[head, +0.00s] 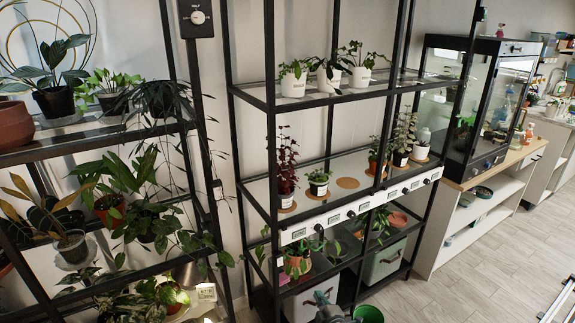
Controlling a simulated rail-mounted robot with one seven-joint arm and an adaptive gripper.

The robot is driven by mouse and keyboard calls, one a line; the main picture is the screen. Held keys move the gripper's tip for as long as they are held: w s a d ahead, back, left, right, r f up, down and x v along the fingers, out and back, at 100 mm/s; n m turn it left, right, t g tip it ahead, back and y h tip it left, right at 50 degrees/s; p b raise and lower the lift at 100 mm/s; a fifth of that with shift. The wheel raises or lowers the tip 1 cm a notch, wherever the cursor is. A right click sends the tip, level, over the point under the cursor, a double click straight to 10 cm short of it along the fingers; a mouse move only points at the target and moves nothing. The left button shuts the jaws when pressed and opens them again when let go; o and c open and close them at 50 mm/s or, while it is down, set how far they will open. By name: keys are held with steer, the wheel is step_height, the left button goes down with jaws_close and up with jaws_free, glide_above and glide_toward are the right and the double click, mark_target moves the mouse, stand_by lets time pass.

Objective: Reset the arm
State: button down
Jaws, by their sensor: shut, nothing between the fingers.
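My gripper is not in view, and I cannot see its fingers. Only the very top of a grey-green object (331,315) shows at the bottom edge, in front of the middle shelf unit. It is cut off, and I cannot tell what it is.
A black-framed shelf unit (270,150) holds potted plants, with round cork mats on its middle shelf. Another plant rack stands at left. A glass cabinet (492,105) sits on a wood-topped bench at right. A green bucket (369,314) stands on the floor. Floor (455,275) at right is largely clear.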

steer(key=s+d+f+m+g+h, duration=0.3)
steer(key=s+d+f+m+g, duration=0.3)
steer(key=f, duration=0.3)
steer(key=s+d+f+m+g+h, duration=0.3)
steer(key=s+f+m+g, duration=0.15)
steer(key=s+f, duration=0.35)
steer(key=s+a+f+m+g, duration=0.1)
steer(key=s+f+m+g, duration=0.1)
steer(key=s, duration=0.7)
steer(key=s+a+f+m+g+y, duration=0.1)
steer(key=s+g, duration=0.4)
steer(key=s, duration=0.5)
steer(key=s+a+f+m+g+y, duration=0.1)
steer(key=s+f+m+g, duration=0.3)
steer(key=s, duration=0.6)
steer(key=shift+s+a+f, duration=0.15)
steer(key=shift+s+f, duration=0.1)
steer(key=shift+f, duration=0.55)
